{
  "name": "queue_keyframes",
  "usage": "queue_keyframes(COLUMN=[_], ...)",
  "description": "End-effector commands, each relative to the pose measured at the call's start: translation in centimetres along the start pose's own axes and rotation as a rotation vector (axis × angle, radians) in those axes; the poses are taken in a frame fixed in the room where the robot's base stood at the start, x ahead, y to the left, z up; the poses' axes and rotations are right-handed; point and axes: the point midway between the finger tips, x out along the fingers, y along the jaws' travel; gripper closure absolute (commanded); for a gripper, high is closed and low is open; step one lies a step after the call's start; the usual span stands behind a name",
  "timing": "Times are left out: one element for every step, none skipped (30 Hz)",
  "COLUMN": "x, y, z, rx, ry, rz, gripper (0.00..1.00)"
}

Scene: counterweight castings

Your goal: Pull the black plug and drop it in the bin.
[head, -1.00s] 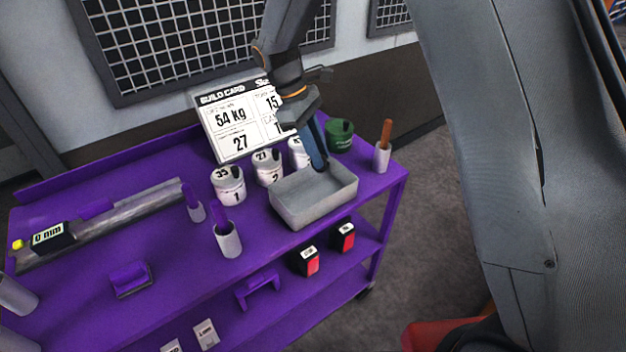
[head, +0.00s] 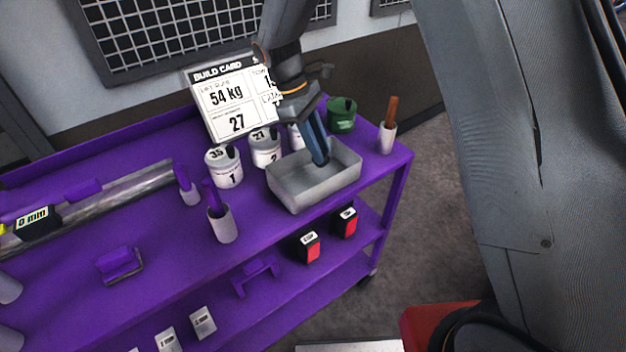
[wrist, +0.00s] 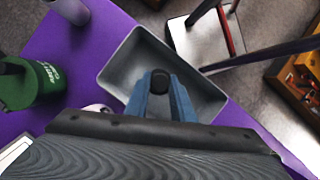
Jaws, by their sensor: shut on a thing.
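My gripper (head: 321,161) reaches down over the grey bin (head: 296,194) on the purple cart. In the wrist view my gripper (wrist: 160,90) has its blue fingers shut on the black plug (wrist: 160,78), a small dark rounded piece at the fingertips. The plug is over the inside of the grey bin (wrist: 118,72); whether it touches the bin's floor I cannot tell. In the head view the plug is hard to make out. The rest of the bin looks empty.
White numbered canisters (head: 223,170) stand left of and behind the bin. A green canister (head: 341,117) stands behind it, and a holder with a brown handle (head: 387,138) to its right. A build card (head: 228,98) stands at the back. Purple-handled holders (head: 222,226) stand at left.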

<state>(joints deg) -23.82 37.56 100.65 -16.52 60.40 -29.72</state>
Motion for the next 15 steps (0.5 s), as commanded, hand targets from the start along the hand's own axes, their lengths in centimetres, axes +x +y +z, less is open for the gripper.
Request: queue_keyframes(x=[-0.06,-0.07,-0.07,-0.07,-0.07,-0.07,-0.07,-0.07,-0.07,-0.07,-0.07,-0.07,-0.07,-0.06,-0.07], y=[0.00,-0.01,-0.01,0.00,0.00,0.00,0.00,0.00,0.01,0.01,0.01,0.01,0.01,0.01,0.01], z=[0.02,0.02,0.03,0.03,0.03,0.03,0.04,0.03,0.03,0.04,0.04,0.04,0.04,0.04,0.03], rx=[0.000,0.000,0.000,0.000,0.000,0.000,0.000,0.000,0.000,0.000,0.000,0.000,0.001,0.000,0.001], ry=[0.000,0.000,0.000,0.000,0.000,0.000,0.000,0.000,0.000,0.000,0.000,0.000,0.000,0.000,0.000], rz=[0.000,0.000,0.000,0.000,0.000,0.000,0.000,0.000,0.000,0.000,0.000,0.000,0.000,0.000,0.000], gripper=[1.00,1.00,1.00,0.77,0.71,0.65,0.60,0.56,0.56,0.56,0.56,0.56,0.56,0.56,0.56])
